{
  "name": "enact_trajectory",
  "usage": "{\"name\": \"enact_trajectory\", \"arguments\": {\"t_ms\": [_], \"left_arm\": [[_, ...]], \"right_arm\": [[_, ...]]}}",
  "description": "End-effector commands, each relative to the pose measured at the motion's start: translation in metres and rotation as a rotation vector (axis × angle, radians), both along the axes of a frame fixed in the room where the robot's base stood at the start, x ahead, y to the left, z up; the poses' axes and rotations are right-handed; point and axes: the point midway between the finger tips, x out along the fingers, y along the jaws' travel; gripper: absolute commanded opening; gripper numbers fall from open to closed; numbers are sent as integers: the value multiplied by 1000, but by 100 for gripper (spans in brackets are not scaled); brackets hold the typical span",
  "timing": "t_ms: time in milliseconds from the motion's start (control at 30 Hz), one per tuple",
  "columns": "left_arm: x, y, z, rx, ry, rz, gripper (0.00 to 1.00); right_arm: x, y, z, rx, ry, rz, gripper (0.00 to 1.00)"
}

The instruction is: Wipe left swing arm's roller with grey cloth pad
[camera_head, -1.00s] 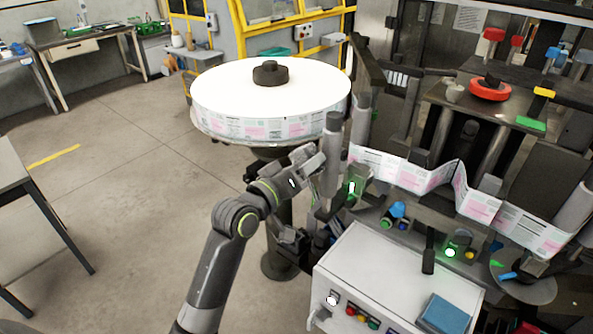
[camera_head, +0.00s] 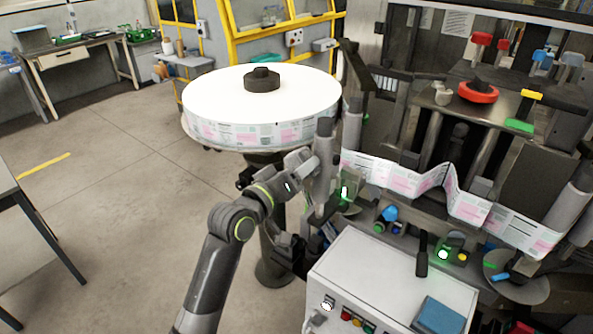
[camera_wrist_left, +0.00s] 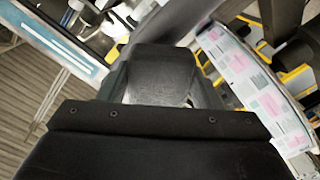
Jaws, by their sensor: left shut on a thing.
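My left gripper (camera_head: 303,164) is at the left swing arm's upright grey roller (camera_head: 326,150), on the roller's left side. It is shut on the grey cloth pad (camera_wrist_left: 163,75), which shows as a dark grey block between the fingers in the left wrist view. In the head view the pad is hard to tell apart from the gripper and roller. I cannot tell for sure whether the pad touches the roller. My right gripper is not in view.
A large white label reel (camera_head: 225,98) stands just behind my left gripper. The printed web (camera_head: 405,180) runs right from the roller area. A white control box (camera_head: 385,275) with a blue cloth (camera_head: 438,315) stands in front. Open floor (camera_head: 115,220) lies left.

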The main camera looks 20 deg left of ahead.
Motion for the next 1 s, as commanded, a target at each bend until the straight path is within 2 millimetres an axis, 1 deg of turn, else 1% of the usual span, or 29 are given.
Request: {"name": "enact_trajectory", "arguments": {"t_ms": [767, 867, 1000], "left_arm": [[13, -5, 1, 0, -1, 0, 40], [12, -9, 1, -2, 0, -1, 40], [7, -21, 1, -5, 2, -1, 40]], "right_arm": [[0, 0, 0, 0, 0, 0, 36], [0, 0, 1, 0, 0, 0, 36], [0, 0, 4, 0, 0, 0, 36]]}}
